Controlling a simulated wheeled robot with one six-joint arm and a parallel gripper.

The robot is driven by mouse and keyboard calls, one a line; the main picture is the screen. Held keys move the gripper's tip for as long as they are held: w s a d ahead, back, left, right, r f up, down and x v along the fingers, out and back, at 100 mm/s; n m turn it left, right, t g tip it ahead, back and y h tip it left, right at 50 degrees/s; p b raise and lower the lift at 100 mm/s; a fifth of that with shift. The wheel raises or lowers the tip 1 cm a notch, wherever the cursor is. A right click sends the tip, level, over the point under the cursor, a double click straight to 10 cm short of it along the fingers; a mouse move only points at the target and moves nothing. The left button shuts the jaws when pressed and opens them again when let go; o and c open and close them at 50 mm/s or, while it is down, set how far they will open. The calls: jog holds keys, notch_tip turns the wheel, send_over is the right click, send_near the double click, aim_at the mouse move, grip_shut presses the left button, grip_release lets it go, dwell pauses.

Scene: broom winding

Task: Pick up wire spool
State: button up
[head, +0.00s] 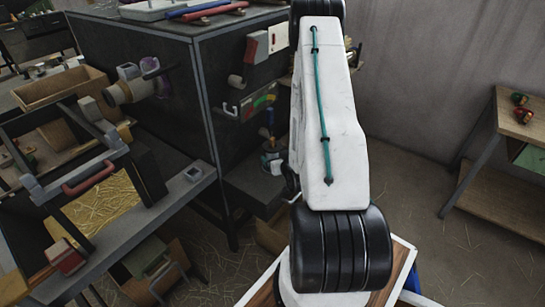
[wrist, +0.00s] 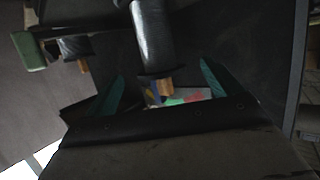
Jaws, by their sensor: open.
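My gripper (wrist: 161,88) is open, its two teal-lined fingers spread apart in the wrist view. A dark cylinder (wrist: 152,35) with a tan end reaches down toward the gap between the fingers; I cannot tell whether it is a wire spool. Nothing is clearly held. In the head view my arm hides most of the gripper, beside the dark cabinet.
A workbench with a frame and straw-filled tray (head: 100,205) is at left. The wooden table (head: 510,133) is at right. Floor between arm and table looks open.

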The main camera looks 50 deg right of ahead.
jog(key=x, duration=0.7)
jog(key=shift+w+d+f, duration=0.15)
jog(key=shift+c, duration=0.2)
jog(key=c, duration=1.4)
